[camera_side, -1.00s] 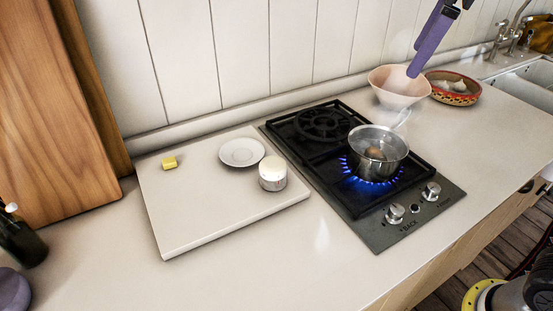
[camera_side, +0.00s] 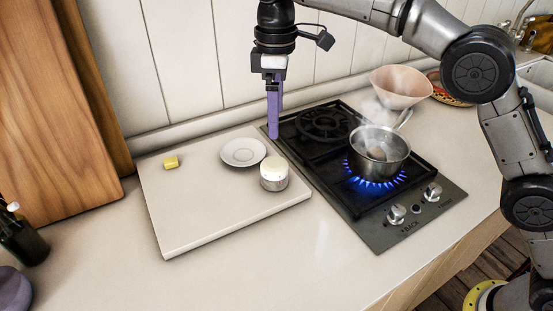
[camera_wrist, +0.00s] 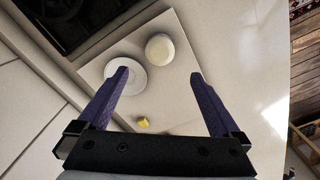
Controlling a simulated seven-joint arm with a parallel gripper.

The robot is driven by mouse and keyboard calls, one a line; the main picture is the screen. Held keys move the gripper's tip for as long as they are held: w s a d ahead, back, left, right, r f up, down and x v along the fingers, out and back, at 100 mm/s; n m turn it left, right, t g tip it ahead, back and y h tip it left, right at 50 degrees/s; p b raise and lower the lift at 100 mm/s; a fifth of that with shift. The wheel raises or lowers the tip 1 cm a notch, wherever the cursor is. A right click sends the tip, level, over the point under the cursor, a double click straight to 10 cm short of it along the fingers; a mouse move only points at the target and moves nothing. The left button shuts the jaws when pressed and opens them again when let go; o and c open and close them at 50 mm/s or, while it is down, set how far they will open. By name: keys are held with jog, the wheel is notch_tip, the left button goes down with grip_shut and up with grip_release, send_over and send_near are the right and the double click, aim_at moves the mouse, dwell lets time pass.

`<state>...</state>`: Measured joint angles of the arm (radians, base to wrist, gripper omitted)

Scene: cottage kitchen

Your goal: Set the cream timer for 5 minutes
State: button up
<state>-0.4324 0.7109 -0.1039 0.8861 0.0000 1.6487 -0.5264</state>
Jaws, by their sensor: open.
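The cream timer (camera_side: 274,171) is a short round drum with a cream top and a greyer lower band. It stands upright on the pale board, at the board's right side near the stove. In the wrist view the timer (camera_wrist: 159,47) shows from above, ahead of the fingertips and between their lines. My gripper (camera_side: 273,137) hangs above the board's back right corner, above and behind the timer, apart from it. In the wrist view my gripper (camera_wrist: 160,74) is open, its two purple fingers wide apart with nothing between them. The timer's markings are too small to read.
A white saucer (camera_side: 243,152) lies just left of the timer, and a yellow block (camera_side: 171,162) is farther left on the board (camera_side: 190,226). A steaming pot (camera_side: 379,152) sits over a lit blue flame to the right. A pink bowl (camera_side: 402,86) stands behind it.

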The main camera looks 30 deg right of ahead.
aim_at(276, 163)
notch_tip(276, 163, down, 12)
jog(key=shift+f, duration=0.2)
dwell(0.4)
jog(key=c, duration=1.3)
jog(key=shift+r+m, duration=0.1)
jog(key=shift+m, duration=2.9)
jog(key=o, duration=1.3)
jog(key=shift+s, duration=0.1)
